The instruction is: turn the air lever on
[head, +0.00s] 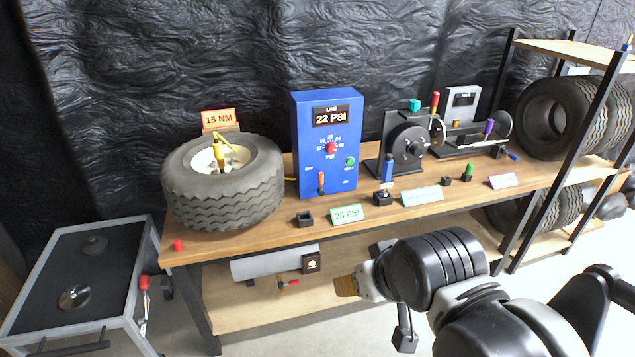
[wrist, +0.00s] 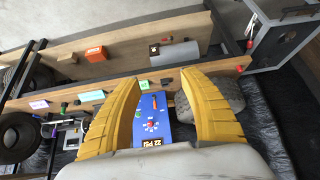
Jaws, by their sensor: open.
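A blue line panel (head: 307,150) reading 22 PSI stands on the bench, with a red knob (head: 331,148), a green button (head: 350,161) and a small red-tipped lever (head: 321,181) low on its face. A grey tank (head: 262,264) with a black gauge box lies on the shelf below; a red-handled lever (head: 288,283) shows beside it. I cannot read which lever is the air lever.
A tire (head: 225,200) lies left of the panel. Small blocks, cards and a black wheel machine (head: 407,142) stand on the right. A grey cart (head: 75,280) is at the left; a tire rack (head: 560,60) stands at the right.

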